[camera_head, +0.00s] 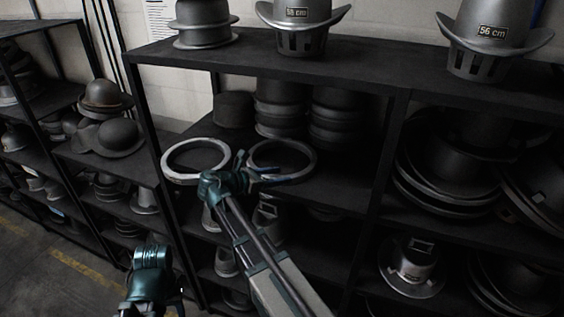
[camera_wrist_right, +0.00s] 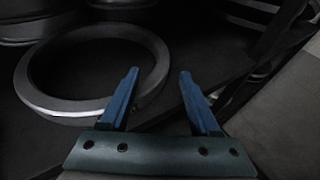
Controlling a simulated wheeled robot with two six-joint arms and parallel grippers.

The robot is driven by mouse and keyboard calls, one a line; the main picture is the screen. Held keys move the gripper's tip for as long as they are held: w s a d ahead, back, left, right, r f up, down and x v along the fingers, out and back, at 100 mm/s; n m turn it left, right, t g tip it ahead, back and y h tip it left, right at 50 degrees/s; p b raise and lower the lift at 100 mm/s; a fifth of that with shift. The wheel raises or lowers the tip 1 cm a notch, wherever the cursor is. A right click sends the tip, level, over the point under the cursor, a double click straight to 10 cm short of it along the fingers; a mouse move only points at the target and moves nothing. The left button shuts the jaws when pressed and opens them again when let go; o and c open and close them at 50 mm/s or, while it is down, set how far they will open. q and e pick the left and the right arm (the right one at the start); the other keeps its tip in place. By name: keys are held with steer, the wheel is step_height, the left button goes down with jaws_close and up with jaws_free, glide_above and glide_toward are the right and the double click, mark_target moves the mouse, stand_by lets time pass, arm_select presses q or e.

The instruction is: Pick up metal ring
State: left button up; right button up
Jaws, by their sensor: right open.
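Two grey metal rings lie on the middle shelf in the head view, a left one (camera_head: 166,163) and a right one (camera_head: 313,160). My right gripper (camera_head: 270,172) is at the front of the right ring, its wrist between the two rings. In the right wrist view, a ring (camera_wrist_right: 70,107) lies flat at the left. My right gripper (camera_wrist_right: 159,72) is open there, with two blue fingers; the left finger is close to the ring's near right rim. Contact cannot be told. My left gripper (camera_head: 151,262) is low at the left, its fingers hidden.
A black shelf unit (camera_head: 340,70) holds several hats. Stacked dark hats (camera_head: 280,105) stand behind the rings. A shelf post (camera_head: 385,150) rises right of the right ring, and another (camera_head: 150,135) stands left of the left ring.

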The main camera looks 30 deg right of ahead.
mark_target(301, 173)
steer(key=shift+b+x, duration=0.4)
steer(key=shift+x, duration=1.85)
steer(key=shift+d, duration=0.1)
steer(key=x, duration=0.1)
steer(key=b+x, duration=0.1)
steer(key=x, duration=0.3)
steer(key=shift+s+d+r, duration=0.1)
steer(key=shift+s, duration=0.2)
jaws_close()
